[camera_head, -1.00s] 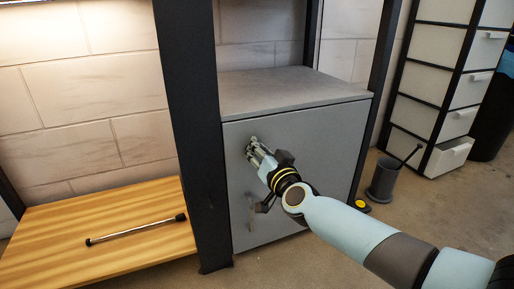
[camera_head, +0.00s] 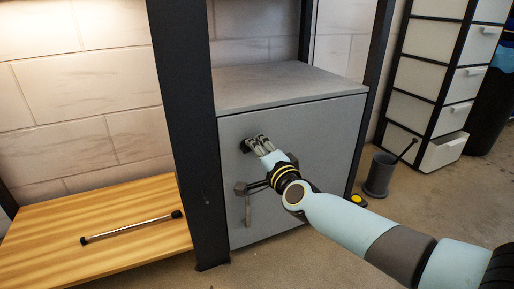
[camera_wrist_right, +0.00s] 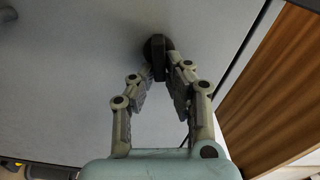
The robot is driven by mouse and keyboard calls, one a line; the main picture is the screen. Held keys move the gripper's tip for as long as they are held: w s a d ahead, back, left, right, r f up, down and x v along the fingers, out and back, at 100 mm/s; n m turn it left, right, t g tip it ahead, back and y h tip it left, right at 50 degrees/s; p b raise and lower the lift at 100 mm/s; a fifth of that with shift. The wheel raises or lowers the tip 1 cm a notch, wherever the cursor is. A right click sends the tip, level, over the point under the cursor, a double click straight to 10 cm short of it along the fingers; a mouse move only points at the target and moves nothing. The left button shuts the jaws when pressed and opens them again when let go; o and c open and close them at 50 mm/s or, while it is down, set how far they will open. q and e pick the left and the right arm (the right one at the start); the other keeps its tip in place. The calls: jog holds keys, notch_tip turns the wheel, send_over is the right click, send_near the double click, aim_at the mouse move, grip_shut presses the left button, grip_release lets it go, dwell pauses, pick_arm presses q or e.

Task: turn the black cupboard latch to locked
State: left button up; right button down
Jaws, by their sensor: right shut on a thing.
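The black latch (camera_head: 245,146) is on the upper left of the grey cupboard's door (camera_head: 325,150). In the right wrist view the latch (camera_wrist_right: 158,46) is a round black base with a raised bar, and the bar stands between the fingertips. My right gripper (camera_head: 256,145) is shut on the latch; it also shows in the wrist view (camera_wrist_right: 160,72). The fingers partly hide the latch in the head view, so its exact angle is hard to tell there. The cupboard door is closed. My left gripper is not in view.
A door handle (camera_head: 247,210) hangs below the latch. A dark post (camera_head: 185,130) stands just left of the cupboard. A wooden board (camera_head: 60,225) with a dark-ended rod (camera_head: 130,228) lies at left. A grey bin (camera_head: 380,175) and white drawers (camera_head: 425,110) stand at right.

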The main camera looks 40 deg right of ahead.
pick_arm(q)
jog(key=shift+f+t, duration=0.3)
pick_arm(e)
jog(key=shift+f+m, duration=0.25)
jog(key=shift+m, duration=0.75)
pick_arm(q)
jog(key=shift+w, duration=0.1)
pick_arm(e)
jog(key=c, duration=1.4)
grip_release()
jog(key=shift+o, duration=0.2)
jog(key=v, duration=1.2)
